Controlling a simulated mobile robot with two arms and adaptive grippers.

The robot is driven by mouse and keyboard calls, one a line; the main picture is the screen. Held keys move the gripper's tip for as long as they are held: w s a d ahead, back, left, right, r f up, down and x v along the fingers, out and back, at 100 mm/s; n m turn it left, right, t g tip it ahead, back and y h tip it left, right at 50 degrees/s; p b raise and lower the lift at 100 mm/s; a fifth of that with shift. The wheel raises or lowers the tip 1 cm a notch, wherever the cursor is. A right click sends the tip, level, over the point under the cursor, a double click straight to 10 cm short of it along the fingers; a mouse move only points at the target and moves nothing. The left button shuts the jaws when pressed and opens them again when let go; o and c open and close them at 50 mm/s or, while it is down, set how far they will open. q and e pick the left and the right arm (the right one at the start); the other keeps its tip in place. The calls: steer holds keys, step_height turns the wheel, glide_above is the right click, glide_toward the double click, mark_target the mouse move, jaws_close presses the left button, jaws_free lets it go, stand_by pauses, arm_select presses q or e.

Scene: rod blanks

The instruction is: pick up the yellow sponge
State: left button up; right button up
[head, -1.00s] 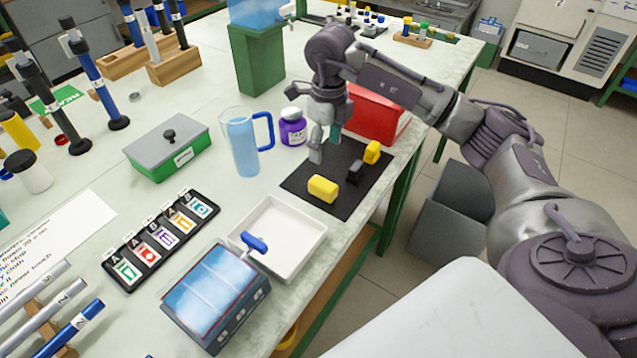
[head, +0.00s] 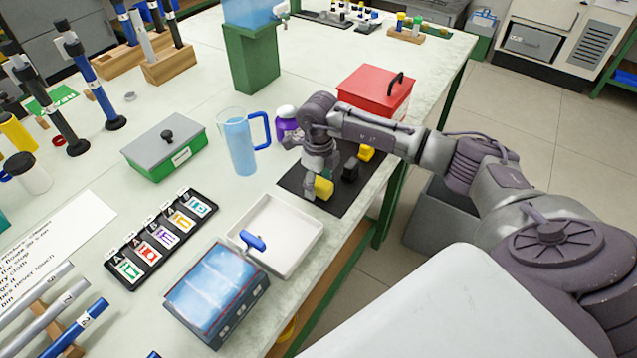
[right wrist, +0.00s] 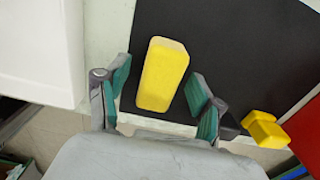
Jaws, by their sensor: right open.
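The yellow sponge (head: 324,188), a plain rounded block, lies on the black mat (head: 338,205) and is partly hidden by my right gripper in the head view. My right gripper (head: 319,179) is open over it. In the right wrist view the sponge (right wrist: 162,75) shows between the two green-padded fingers (right wrist: 158,88), with a visible gap to each side; whether they touch it I cannot tell. My left gripper is not in view.
A dark block (head: 350,169) and a smaller yellow object (head: 366,153) lie on the mat behind the sponge. A white tray (head: 312,232) is in front, a purple-labelled jar (head: 287,125) to the left, and a red box (head: 372,92) behind. The table edge is close on the right.

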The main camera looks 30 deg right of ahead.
mark_target(319, 180)
steer(key=shift+f, duration=0.35)
steer(key=c, duration=1)
steer(key=shift+r, duration=0.1)
steer(key=shift+c, duration=0.2)
steer(key=shift+r, duration=0.5)
step_height(319, 180, up, 3)
steer(key=shift+w+f+b, duration=0.1)
steer(key=shift+f+b, duration=0.05)
steer(key=shift+b, duration=0.45)
steer(key=s+d+r+b, duration=0.1)
steer(key=s+d+r, duration=0.1)
steer(key=s, duration=0.3)
steer(key=s+d+r+b, duration=0.1)
steer(key=s+d+r, duration=0.2)
steer(key=s+r, duration=0.2)
steer(key=shift+s+r, duration=0.15)
steer(key=shift+s, duration=0.25)
